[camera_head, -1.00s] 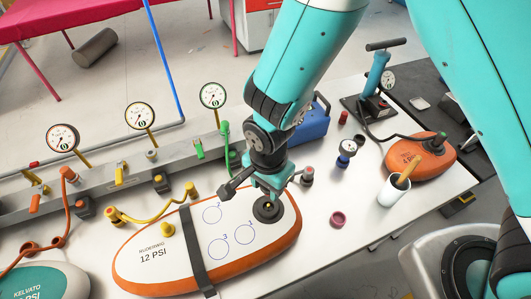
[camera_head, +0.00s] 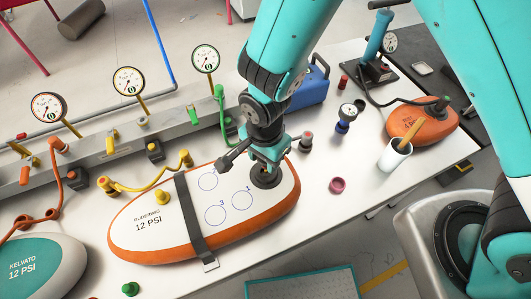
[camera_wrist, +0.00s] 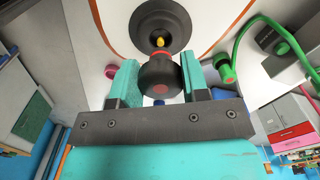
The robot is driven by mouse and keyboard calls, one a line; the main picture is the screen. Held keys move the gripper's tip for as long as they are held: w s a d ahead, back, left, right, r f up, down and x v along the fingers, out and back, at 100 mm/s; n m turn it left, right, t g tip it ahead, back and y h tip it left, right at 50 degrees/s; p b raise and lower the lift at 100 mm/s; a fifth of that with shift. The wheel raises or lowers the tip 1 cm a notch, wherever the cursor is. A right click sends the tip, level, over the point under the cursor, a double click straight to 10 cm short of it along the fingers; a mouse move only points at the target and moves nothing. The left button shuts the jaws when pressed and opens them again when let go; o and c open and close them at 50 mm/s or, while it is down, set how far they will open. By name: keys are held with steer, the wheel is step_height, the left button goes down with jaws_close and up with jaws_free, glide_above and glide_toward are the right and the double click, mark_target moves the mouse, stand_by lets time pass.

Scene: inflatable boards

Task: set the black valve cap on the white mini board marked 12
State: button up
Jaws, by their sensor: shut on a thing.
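The white mini board (camera_head: 165,238) marked 12 PSI lies on the table with an orange rim and a dark strap across it. Its round black valve (camera_head: 267,179) is at the right end. My gripper (camera_head: 268,158) is just over this valve. In the wrist view my gripper (camera_wrist: 160,80) is shut on the black valve cap (camera_wrist: 157,72), which has a reddish centre. The black valve (camera_wrist: 160,22) with its yellow pin (camera_wrist: 160,42) shows behind the cap. I cannot tell whether cap and valve touch. My gripper hides the cap in the head view.
A black cap with a reddish base (camera_head: 307,142), a pink ring (camera_head: 337,185), a blue gauge (camera_head: 346,118) and a white cup (camera_head: 394,154) stand to the right. An orange board (camera_head: 425,122) and a pump (camera_head: 375,60) are farther right. A teal board (camera_head: 45,262) lies left.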

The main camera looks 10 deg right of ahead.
mark_target(265, 171)
steer(key=shift+f+b, duration=0.4)
steer(key=shift+f, duration=0.5)
steer(key=shift+f+b, duration=1.05)
steer(key=shift+f, duration=0.35)
stand_by(0.7)
steer(key=o, duration=1)
steer(key=shift+r, duration=0.1)
step_height(265, 171, up, 17)
steer(key=b, duration=0.2)
steer(key=shift+r, duration=0.15)
